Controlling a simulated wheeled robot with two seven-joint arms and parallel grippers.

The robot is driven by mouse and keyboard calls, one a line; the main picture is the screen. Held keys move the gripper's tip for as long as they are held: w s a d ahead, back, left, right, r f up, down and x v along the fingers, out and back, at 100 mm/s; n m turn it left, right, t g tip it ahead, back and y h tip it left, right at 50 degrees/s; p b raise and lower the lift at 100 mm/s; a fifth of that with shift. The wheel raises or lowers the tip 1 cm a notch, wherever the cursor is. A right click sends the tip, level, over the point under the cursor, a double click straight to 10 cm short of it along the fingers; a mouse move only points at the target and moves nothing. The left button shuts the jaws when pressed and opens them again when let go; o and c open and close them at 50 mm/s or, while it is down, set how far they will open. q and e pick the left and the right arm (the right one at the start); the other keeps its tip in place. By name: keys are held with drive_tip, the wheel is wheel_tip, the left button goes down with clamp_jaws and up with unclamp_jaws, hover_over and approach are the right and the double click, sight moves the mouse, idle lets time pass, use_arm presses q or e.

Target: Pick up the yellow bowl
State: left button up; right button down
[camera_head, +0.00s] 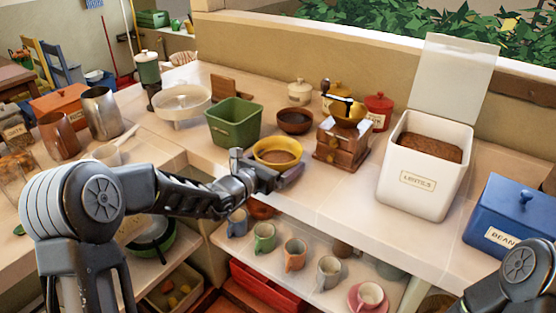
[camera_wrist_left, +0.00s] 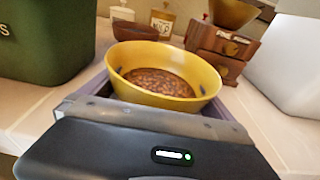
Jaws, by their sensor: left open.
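The yellow bowl (camera_head: 278,151) stands upright near the counter's front edge, in front of the wooden coffee grinder. In the left wrist view the yellow bowl (camera_wrist_left: 166,77) fills the middle and holds brown beans or grains. My left gripper (camera_head: 277,170) reaches in from the left, low at the bowl's front. Its fingers (camera_wrist_left: 150,95) lie open on either side of the bowl; contact with the bowl cannot be made out. The bowl's lower part is hidden by the gripper. My right arm shows at the lower right, with its gripper out of view.
A green square container (camera_head: 233,122) stands close left of the bowl. A dark brown bowl (camera_head: 294,121) and the coffee grinder (camera_head: 341,143) stand behind it. The white lentils bin (camera_head: 425,175) is to the right. Several cups stand on the shelf below. Bare counter (camera_head: 345,195) lies right of the gripper.

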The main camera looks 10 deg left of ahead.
use_arm(q)
drive_tip(key=shift+r, duration=0.1)
drive_tip(key=c, duration=1.6)
drive_tip(key=shift+r, duration=0.1)
wheel_tip(320, 180, up, 10)
drive_tip(key=shift+f, duration=0.1)
